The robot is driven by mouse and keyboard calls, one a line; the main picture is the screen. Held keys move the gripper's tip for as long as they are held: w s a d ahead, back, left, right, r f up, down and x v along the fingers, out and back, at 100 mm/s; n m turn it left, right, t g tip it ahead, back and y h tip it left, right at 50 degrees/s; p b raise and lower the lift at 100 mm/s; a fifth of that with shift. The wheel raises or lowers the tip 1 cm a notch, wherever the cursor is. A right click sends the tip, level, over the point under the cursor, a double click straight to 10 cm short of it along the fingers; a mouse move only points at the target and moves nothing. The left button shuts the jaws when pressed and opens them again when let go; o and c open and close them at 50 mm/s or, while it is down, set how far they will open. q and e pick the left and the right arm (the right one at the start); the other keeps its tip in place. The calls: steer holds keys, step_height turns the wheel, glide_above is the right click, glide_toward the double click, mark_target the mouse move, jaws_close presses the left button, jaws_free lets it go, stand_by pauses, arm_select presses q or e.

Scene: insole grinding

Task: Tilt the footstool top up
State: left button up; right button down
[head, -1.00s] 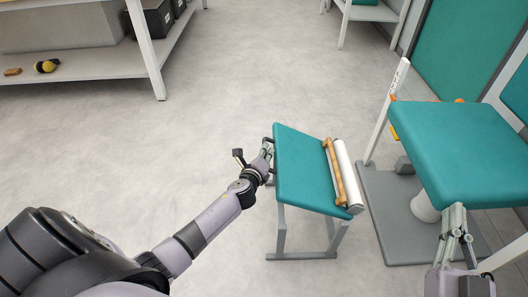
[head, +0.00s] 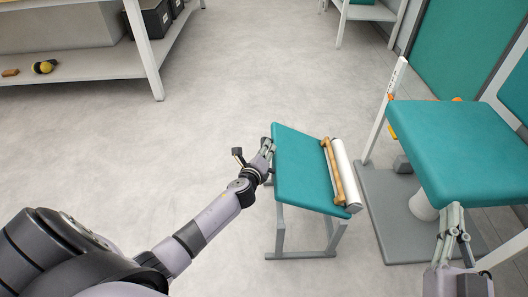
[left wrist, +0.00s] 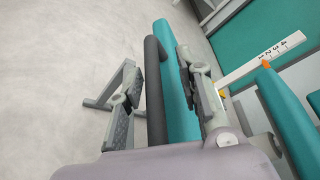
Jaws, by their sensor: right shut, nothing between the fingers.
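The footstool top (head: 300,170) is a teal padded board on a grey frame, sloping slightly down to the right. A dark grey bar (left wrist: 155,95) runs along its left edge. My left gripper (head: 268,146) is at that edge. In the left wrist view, its fingers (left wrist: 160,88) are spread on either side of the bar and the teal edge (left wrist: 180,80); I cannot tell whether they touch. My right gripper (head: 455,210) is shut and empty, at the near edge of the teal chair seat (head: 465,145).
A wooden rod and a white roll (head: 345,175) lie along the stool top's right side. A grey base plate (head: 385,220) with a white post (head: 384,110) stands right of the stool. A shelf (head: 100,65) is at the upper left. The floor between is clear.

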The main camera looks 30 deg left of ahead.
arm_select(q)
steer(key=shift+s, duration=0.15)
steer(key=v, duration=1.1)
steer(key=shift+s+r, duration=0.2)
steer(key=shift+s, duration=0.1)
steer(key=shift+d, duration=0.15)
